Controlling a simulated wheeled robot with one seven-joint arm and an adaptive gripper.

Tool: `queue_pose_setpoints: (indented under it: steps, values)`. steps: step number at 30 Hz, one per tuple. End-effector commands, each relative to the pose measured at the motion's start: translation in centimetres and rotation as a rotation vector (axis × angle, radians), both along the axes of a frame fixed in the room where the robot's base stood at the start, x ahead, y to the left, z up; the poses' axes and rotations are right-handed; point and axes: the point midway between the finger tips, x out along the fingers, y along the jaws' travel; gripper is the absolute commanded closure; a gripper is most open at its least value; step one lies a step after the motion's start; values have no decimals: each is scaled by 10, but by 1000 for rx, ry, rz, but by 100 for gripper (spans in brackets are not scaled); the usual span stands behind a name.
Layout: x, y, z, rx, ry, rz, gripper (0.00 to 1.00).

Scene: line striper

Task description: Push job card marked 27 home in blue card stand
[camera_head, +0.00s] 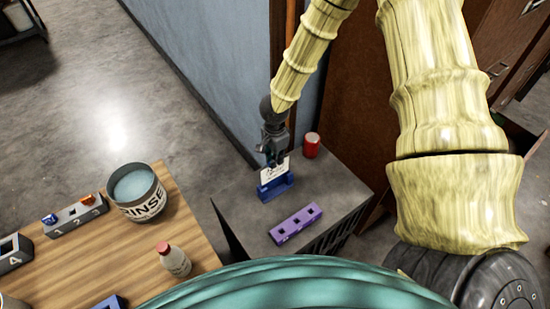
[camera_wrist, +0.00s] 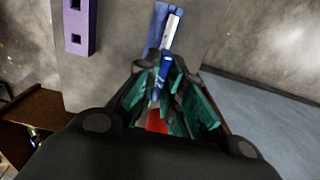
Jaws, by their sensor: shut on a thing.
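The blue card stand (camera_head: 276,187) sits on the grey cabinet top near its back edge; it also shows in the wrist view (camera_wrist: 152,35). A white job card (camera_head: 272,173) stands upright at the stand, its lower part at the blue stand. Its number cannot be read. My gripper (camera_head: 274,158) is above the stand, pointing down, with its fingers shut on the card's upper edge. In the wrist view the green-padded fingers (camera_wrist: 171,95) close around the card (camera_wrist: 171,28). How deep the card sits in the slot cannot be told.
A red can (camera_head: 311,145) stands right of the stand. A purple block with square holes (camera_head: 296,224) lies in front. The wooden table (camera_head: 120,240) at left bears a RINSE tub (camera_head: 138,207), a red-capped bottle (camera_head: 173,260) and a grey numbered rack (camera_head: 77,218). A wall is behind.

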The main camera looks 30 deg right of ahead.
Motion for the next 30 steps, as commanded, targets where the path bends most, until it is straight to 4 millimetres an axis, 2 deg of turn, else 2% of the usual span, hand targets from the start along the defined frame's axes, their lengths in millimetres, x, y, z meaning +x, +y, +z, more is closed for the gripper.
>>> queue_pose_setpoints:
  steps: [30]
  values:
    - [0,0,-9,0,0,0,100]
